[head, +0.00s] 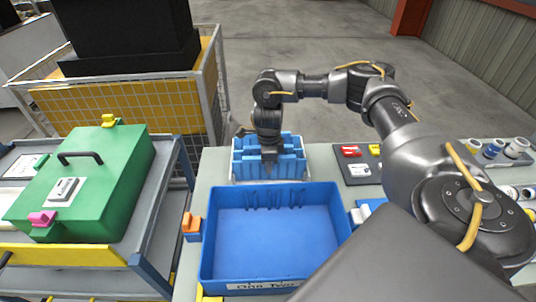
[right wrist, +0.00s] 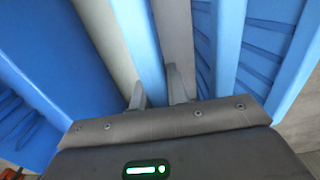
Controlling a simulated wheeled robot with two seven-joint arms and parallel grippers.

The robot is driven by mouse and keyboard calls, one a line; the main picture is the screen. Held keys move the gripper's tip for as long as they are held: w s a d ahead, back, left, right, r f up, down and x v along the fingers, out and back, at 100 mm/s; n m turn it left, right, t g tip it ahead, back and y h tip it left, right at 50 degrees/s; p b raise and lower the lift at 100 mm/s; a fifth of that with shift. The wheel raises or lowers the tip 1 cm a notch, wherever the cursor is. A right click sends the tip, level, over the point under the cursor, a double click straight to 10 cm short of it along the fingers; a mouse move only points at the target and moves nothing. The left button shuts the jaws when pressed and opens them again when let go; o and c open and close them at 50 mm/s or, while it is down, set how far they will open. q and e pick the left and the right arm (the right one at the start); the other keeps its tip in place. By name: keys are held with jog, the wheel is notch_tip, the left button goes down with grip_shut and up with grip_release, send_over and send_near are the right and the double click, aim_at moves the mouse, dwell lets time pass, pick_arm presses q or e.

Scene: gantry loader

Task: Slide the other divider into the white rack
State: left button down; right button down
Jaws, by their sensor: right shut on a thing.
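The white rack (head: 306,170) stands behind the blue tote, with blue panels filling it and its pale rim showing at the edges. My right gripper (head: 269,164) points down at the rack's front middle. In the right wrist view its two fingers (right wrist: 158,92) are shut on a light-blue strip, which looks like the top edge of a divider (right wrist: 146,50). The divider's lower part is hidden, so I cannot tell whether it sits in a slot. Other blue panels (right wrist: 229,45) stand to its right in that view. My left gripper is out of view.
The large blue tote (head: 275,187) stands in front of the rack, with ribs on its back wall and a bare floor. An orange clip (head: 192,222) is at its left. A dark tray (head: 358,174) of small parts lies right. A green case (head: 110,185) stands far left.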

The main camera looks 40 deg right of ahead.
jog(key=shift+f+b, duration=0.3)
jog(key=shift+f, duration=0.2)
grip_release()
dwell(0.8)
jog(key=shift+r, duration=0.25)
